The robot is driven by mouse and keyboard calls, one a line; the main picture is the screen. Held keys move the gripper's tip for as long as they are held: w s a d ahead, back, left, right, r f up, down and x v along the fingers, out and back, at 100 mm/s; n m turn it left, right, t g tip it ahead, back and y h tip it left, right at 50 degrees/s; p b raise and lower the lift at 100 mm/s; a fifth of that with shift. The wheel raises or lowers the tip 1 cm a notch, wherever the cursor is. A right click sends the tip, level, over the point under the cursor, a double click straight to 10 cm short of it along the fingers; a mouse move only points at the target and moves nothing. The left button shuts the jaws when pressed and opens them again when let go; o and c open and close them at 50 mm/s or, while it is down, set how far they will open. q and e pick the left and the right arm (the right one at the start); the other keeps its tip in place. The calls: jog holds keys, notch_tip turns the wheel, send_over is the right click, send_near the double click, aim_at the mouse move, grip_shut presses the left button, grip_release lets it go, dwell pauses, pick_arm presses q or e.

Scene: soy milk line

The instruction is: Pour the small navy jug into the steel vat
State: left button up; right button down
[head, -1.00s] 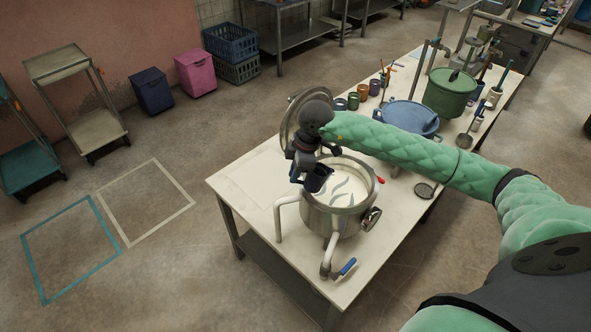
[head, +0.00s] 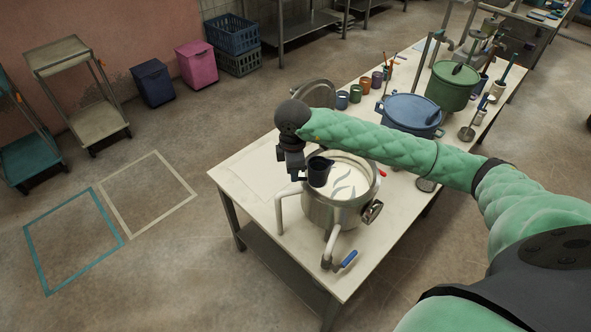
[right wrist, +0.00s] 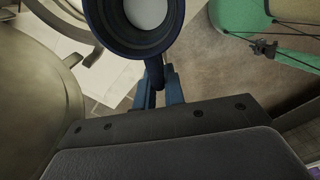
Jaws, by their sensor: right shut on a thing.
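The small navy jug (head: 317,174) is held over the left part of the steel vat's open mouth and looks nearly upright. My right gripper (head: 300,170) is shut on it from the left side. In the right wrist view the jug (right wrist: 118,38) shows its round mouth with a pale surface inside, and the blue fingers of my right gripper (right wrist: 162,92) close on its handle. The steel vat (head: 330,211) stands on the table with white liquid and grey swirl marks inside. No stream from the jug shows. My left gripper is not in view.
The pale table (head: 243,184) is bare left of the vat. The vat's round lid (head: 315,93) stands raised behind my wrist. A blue pot (head: 408,112), a green pot (head: 450,88) and several small cups stand farther back. A blue-handled tap (head: 348,259) juts from the vat's front.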

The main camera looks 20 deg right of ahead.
jog(key=shift+s+a+r, duration=1.05)
jog(key=shift+s+r, duration=0.15)
jog(key=shift+r, duration=0.1)
jog(key=shift+f, duration=0.1)
